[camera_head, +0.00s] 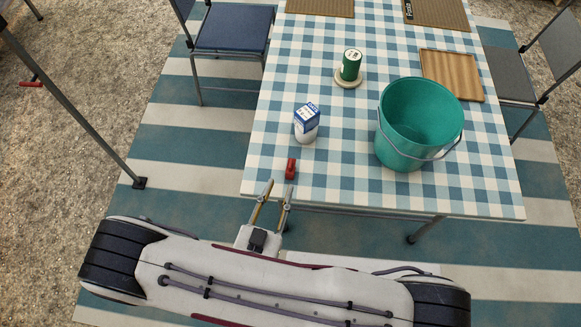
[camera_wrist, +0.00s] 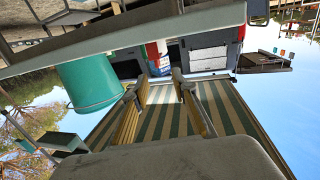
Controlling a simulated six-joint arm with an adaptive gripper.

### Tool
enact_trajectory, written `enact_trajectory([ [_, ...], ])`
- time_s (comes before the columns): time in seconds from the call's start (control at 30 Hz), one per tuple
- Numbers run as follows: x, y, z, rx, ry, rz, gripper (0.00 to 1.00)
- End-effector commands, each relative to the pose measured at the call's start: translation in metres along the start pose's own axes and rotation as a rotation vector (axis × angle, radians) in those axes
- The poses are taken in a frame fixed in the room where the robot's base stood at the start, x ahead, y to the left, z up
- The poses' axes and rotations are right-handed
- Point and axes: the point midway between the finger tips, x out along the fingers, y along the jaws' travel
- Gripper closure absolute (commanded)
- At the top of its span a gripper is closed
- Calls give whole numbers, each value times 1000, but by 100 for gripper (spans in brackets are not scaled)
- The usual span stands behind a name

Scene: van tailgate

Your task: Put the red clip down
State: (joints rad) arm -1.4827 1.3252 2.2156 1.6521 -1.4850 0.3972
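The red clip (camera_head: 290,168) is on the checked tablecloth close to the table's front edge. My gripper (camera_head: 278,187) is open and empty, its two fingertips apart, just in front of that edge and short of the clip. In the wrist view, which looks upside down, the gripper's fingers (camera_wrist: 157,87) are spread. A red patch that looks like the clip (camera_wrist: 152,50) shows beyond them, in front of the blue and white carton (camera_wrist: 162,67). Nothing is between the fingers.
The carton (camera_head: 306,122) stands behind the clip. A green bucket (camera_head: 400,150) with a wire handle stands to the right. A green can (camera_head: 351,65) on a round base and a wooden tray (camera_head: 452,75) are farther back. The cloth's front left corner is clear.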

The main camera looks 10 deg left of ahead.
Motion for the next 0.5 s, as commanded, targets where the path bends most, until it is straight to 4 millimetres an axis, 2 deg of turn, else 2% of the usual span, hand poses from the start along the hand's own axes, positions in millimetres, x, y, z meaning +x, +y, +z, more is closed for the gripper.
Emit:
enact_trajectory([
  [0.3,1,0,0,1,-1,1,73],
  [0.5,9,0,0,1,-2,2,73],
])
